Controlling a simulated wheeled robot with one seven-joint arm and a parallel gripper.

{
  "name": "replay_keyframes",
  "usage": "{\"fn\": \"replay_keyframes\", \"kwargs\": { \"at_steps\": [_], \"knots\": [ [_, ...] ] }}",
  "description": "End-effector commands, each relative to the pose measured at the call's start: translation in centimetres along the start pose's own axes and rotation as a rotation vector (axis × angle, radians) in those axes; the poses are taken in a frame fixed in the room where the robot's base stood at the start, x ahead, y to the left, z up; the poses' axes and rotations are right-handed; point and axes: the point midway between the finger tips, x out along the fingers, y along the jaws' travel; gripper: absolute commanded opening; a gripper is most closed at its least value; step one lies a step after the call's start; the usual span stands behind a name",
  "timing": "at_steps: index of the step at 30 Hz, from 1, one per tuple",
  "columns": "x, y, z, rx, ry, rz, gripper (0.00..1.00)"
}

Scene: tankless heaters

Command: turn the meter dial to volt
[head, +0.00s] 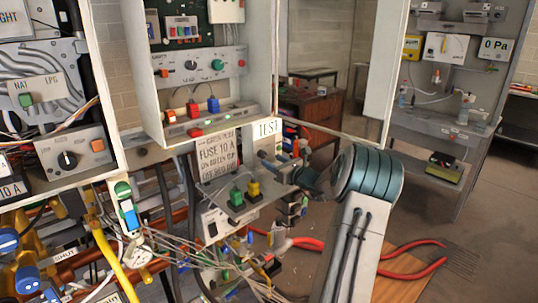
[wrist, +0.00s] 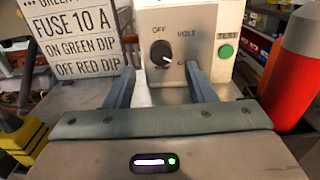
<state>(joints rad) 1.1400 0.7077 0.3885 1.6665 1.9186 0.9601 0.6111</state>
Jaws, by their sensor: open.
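The meter dial (wrist: 161,53) is a black round knob on the pale front of a meter box (wrist: 205,20) in the wrist view. The labels OFF and VOLT stand above it, to the left and right. A third label at lower right is partly hidden by a finger. The dial's white mark appears to point right and slightly down, towards that label. My gripper (wrist: 159,68) is open, with one finger on each side of the dial; contact cannot be told. In the head view my gripper (head: 285,168) is below the TEST sign, and the dial cannot be made out.
A green TEST button (wrist: 226,51) is right of the dial. A fuse sign (wrist: 72,40) stands at left, also seen in the head view (head: 217,156). A red cylinder (wrist: 297,70) is close at right. Wires and red-handled pliers (head: 410,265) lie below.

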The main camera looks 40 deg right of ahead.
Motion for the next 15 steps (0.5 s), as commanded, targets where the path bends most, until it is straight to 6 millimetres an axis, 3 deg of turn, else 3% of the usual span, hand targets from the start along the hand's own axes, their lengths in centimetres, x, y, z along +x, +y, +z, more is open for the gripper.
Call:
{"fn": "replay_keyframes", "kwargs": {
  "at_steps": [6,15],
  "knots": [
    [3.4,-0.1,0.1,0.001,-0.001,-0.001,0.5],
    [4.6,-0.1,0.0,-0.001,-0.001,-0.002,0.5]
  ]
}}
